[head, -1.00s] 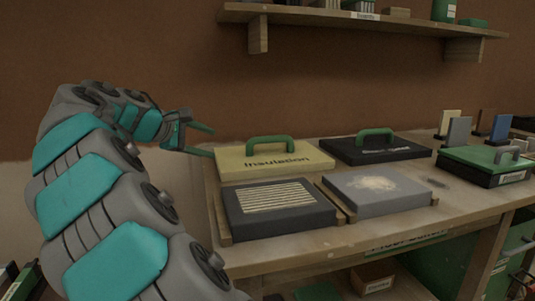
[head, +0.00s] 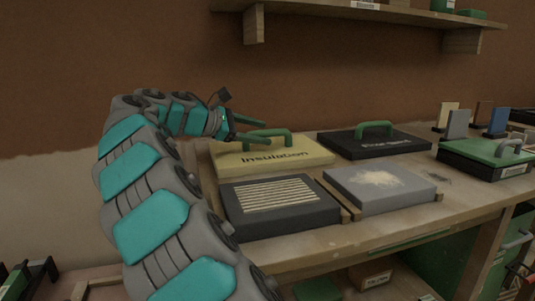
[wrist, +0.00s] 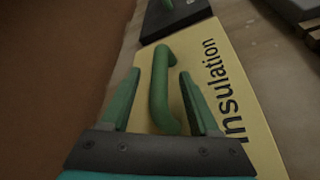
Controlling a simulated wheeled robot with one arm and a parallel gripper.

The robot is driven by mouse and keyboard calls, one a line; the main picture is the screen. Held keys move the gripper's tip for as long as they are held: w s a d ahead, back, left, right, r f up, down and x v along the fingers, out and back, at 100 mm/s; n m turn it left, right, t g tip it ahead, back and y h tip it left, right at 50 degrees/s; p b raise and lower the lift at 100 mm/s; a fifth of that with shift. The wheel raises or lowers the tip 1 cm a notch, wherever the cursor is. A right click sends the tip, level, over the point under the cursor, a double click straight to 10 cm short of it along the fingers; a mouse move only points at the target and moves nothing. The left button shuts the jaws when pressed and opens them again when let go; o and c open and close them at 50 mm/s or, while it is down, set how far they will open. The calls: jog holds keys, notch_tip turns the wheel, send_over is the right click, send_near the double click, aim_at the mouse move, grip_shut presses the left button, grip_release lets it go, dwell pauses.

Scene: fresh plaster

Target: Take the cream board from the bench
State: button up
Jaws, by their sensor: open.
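The cream board (head: 308,156), lettered "Insulation", lies flat on the bench (head: 300,253) at its back left, with a green handle (head: 268,139) on top. My gripper (head: 255,130) is at the left end of that handle. In the wrist view the cream board (wrist: 215,75) fills the middle, and the open green fingers of my gripper (wrist: 155,97) stand either side of the near part of the handle (wrist: 159,90). I cannot tell whether either finger touches it.
A black board with a green handle (head: 398,143) lies to the right of the cream one. A dark board with pale ridges (head: 245,222) and a grey board (head: 372,203) lie in front. A shelf (head: 350,12) hangs above on the brown wall.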

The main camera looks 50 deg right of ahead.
jog(key=x, duration=0.3)
grip_shut()
dwell(0.5)
jog(key=shift+r, duration=0.1)
dwell(0.8)
